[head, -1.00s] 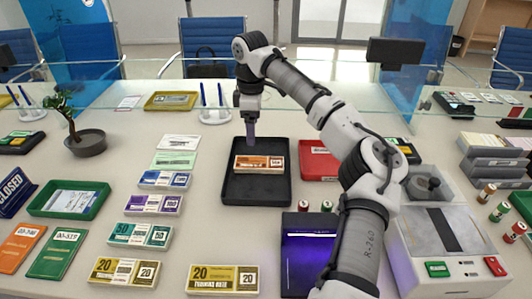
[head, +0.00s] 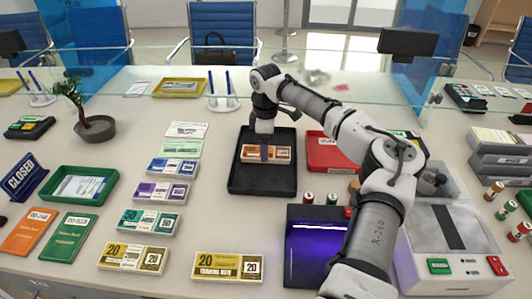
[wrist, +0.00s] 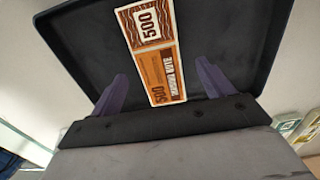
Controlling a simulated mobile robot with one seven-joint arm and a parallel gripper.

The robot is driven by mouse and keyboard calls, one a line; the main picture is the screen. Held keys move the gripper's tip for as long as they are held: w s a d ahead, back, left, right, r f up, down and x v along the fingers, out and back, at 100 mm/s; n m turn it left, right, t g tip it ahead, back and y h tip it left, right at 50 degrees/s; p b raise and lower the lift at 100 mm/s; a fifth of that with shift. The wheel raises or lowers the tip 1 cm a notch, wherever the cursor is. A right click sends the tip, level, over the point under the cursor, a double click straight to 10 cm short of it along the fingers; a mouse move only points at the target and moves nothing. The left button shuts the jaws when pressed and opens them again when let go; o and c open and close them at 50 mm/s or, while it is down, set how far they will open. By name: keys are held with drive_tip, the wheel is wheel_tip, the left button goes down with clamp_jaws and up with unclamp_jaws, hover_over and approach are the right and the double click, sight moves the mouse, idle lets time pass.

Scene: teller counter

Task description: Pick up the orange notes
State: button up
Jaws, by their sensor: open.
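The orange notes (head: 281,154) are a banded bundle marked 500, lying in a black tray (head: 238,184) on the counter in the head view. My gripper (head: 264,150) is low over the tray, at the notes. In the wrist view, the orange notes (wrist: 155,55) lie on the dark tray floor, between the two purple fingers of my gripper (wrist: 160,85). The fingers are open, with a gap on each side of the bundle. I cannot tell how high the fingertips are above the tray floor.
A red tray (head: 322,164) stands right of the black tray. Left are purple (head: 160,193), blue (head: 171,170) and teal (head: 149,222) note bundles. Yellow bundles (head: 228,267) lie in front, beside a violet-lit device (head: 316,240). A glass screen crosses behind.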

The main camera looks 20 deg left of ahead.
drive_tip(key=shift+f, duration=1.45)
drive_tip(key=shift+c, duration=0.4)
drive_tip(key=c, duration=1)
drive_tip(key=shift+r, duration=0.1)
